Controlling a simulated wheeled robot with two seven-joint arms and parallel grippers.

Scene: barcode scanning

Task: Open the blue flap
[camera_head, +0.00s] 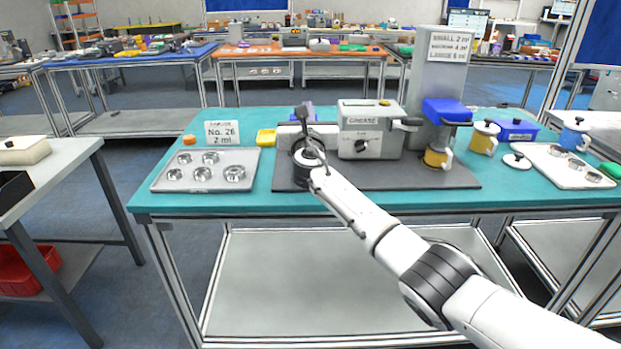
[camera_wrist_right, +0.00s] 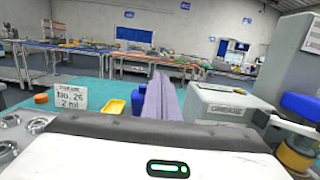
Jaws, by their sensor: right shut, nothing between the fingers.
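A blue hinged-looking part (camera_head: 447,110) sticks out from the front of the tall grey dispenser, above a yellow mug; I cannot tell whether it is the flap. Another blue patch (camera_head: 311,109) shows behind my right wrist, left of the grey grease machine (camera_head: 370,124). It is partly hidden, and blue also shows beside my fingers in the right wrist view (camera_wrist_right: 138,102). My right gripper (camera_wrist_right: 162,76) is shut and empty, pointing forward left of the grease machine. In the head view its fingers are mostly hidden. My left gripper is not in view.
A metal tray (camera_head: 207,186) with several round parts lies left. A sign (camera_head: 222,133) and a yellow dish (camera_head: 266,137) stand behind it. A mug (camera_head: 484,137), a blue box (camera_head: 516,130) and a white tray (camera_head: 568,176) are at right. The table's front strip is clear.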

